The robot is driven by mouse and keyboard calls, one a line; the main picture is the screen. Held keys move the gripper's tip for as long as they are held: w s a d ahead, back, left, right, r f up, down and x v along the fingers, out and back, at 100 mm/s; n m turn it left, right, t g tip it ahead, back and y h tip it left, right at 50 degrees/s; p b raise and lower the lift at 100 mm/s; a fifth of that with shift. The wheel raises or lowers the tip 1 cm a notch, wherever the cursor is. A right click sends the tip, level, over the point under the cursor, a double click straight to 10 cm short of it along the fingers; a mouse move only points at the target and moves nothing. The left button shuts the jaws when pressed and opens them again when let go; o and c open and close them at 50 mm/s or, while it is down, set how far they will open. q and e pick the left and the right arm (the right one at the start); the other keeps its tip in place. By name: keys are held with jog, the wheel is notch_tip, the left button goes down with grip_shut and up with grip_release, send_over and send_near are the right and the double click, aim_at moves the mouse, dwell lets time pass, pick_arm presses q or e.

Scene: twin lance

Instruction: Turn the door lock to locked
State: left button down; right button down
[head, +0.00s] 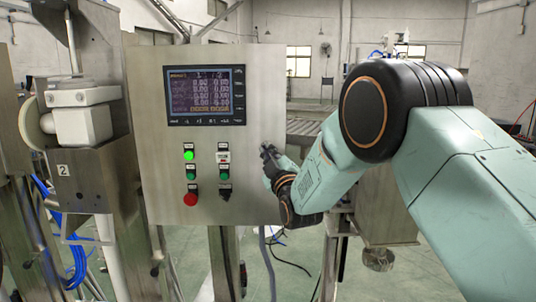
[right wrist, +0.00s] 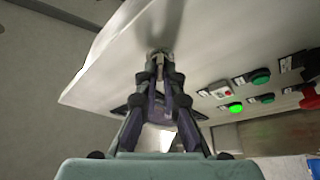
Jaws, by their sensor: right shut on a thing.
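The grey metal cabinet door (head: 215,55) stands upright, with its right edge near my right gripper (head: 268,155). In the right wrist view, my right gripper (right wrist: 160,72) is shut on the small metal door lock (right wrist: 157,55), which sticks out from the door face (right wrist: 200,40). The fingers cover most of the lock, so its turn angle cannot be told. In the head view the lock is hidden behind the gripper. My left gripper is not in view.
A display screen (head: 205,95) sits on the upper door. Below it are a lit green button (head: 189,155), a red button (head: 190,199) and several other controls. A steel machine post (head: 95,170) stands at the left. Cables (head: 268,250) hang below the door.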

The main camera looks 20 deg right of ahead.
jog(key=shift+r+n+g+y+p, duration=0.1)
jog(key=shift+n+g+y+p, duration=0.3)
jog(key=shift+n, duration=1.15)
jog(key=shift+r+n+g+y, duration=0.1)
jog(key=shift+n+g, duration=0.5)
jog(key=shift+n, duration=0.9)
jog(key=shift+n+g+y+p, duration=0.2)
jog(key=shift+n+g, duration=0.3)
jog(key=shift+n, duration=1.05)
jog(key=c, duration=1.5)
grip_release()
jog(key=shift+s+d, duration=0.1)
jog(key=shift+s, duration=0.05)
jog(key=s+d, duration=0.1)
jog(key=s, duration=1)
jog(key=shift+s+d, duration=0.15)
jog(key=shift+s, duration=0.2)
